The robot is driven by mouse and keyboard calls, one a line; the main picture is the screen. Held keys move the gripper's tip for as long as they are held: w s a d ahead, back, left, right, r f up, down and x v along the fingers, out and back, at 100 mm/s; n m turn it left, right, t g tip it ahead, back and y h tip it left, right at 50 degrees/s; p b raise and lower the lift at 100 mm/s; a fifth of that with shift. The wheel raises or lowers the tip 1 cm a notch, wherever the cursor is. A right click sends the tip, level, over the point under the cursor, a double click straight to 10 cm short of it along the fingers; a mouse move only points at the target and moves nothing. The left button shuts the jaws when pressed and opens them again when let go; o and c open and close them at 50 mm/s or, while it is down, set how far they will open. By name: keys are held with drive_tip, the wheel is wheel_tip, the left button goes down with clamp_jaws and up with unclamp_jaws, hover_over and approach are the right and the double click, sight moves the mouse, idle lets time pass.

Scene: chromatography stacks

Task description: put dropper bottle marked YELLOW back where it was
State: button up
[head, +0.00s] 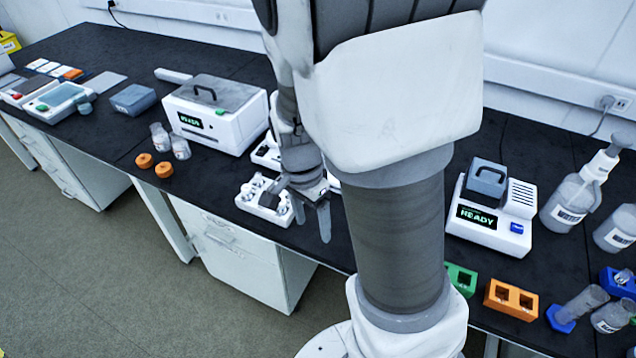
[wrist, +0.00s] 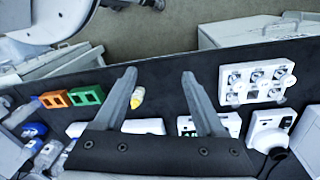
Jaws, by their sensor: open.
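My gripper (head: 311,222) is open and empty above the black bench, beside the white rack; its two fingers also show in the wrist view (wrist: 160,76). A small white-and-yellow item (wrist: 138,97), perhaps the YELLOW dropper bottle, shows just right of the left finger in the wrist view. Its label is too small to read, and I do not see it in the head view. The white rack (wrist: 235,98) with several round places is right of the fingers in the wrist view; it also shows in the head view (head: 277,217).
Another white holder (wrist: 232,120) and a white device (wrist: 262,136) lie behind the rack. Green (wrist: 87,95) and orange (wrist: 54,99) blocks stand left of the fingers. The READY device (head: 485,232) stands right of my arm. Bare bench lies around the fingers.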

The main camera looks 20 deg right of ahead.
drive_tip(key=s+a+r+n+t, duration=0.1)
drive_tip(key=s+r+n+t, duration=0.2)
drive_tip(key=r+n, duration=0.3)
drive_tip(key=s+a+r+n+t, duration=0.1)
drive_tip(key=s+r+n+t, duration=0.2)
drive_tip(key=r, duration=1)
drive_tip(key=s+n, duration=0.2)
drive_tip(key=n, duration=0.2)
drive_tip(key=shift+s+a+r+t+y, duration=0.2)
drive_tip(key=shift+t+y, duration=0.1)
drive_tip(key=shift+y, duration=0.1)
drive_tip(key=shift+d+r+p, duration=0.15)
drive_tip(key=shift+r+p, duration=0.1)
drive_tip(key=shift+p, duration=0.05)
